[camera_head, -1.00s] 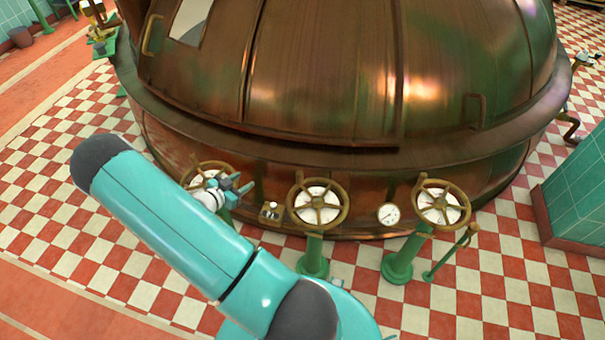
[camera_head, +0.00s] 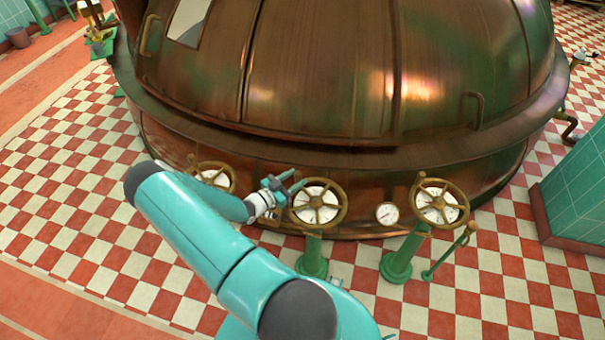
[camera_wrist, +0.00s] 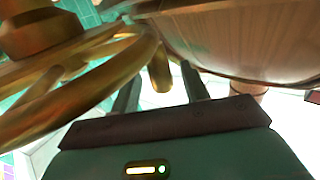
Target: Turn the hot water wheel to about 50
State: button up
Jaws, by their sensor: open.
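Three brass handwheels with white dials stand on green posts before the kettle: a left wheel (camera_head: 212,165), a middle wheel (camera_head: 343,213) and a right wheel (camera_head: 464,201). I cannot read which one is hot water. My gripper (camera_head: 294,183) is at the upper left rim of the middle wheel, open. In the wrist view, my open gripper (camera_wrist: 160,86) has a short brass knob (camera_wrist: 160,72) showing between its two fingers, apart from both as far as I can tell. A brass wheel rim (camera_wrist: 110,72) fills the left of that view. The dial markings are too small to read.
The copper kettle (camera_head: 330,75) rises close behind the wheels. A small round gauge (camera_head: 387,213) sits between the middle and right wheels. A lever (camera_head: 450,250) stands beside the right post. A green tiled block (camera_head: 578,190) is at the right. The checkered floor at left is clear.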

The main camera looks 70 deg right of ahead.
jog(key=x, duration=0.4)
grip_shut()
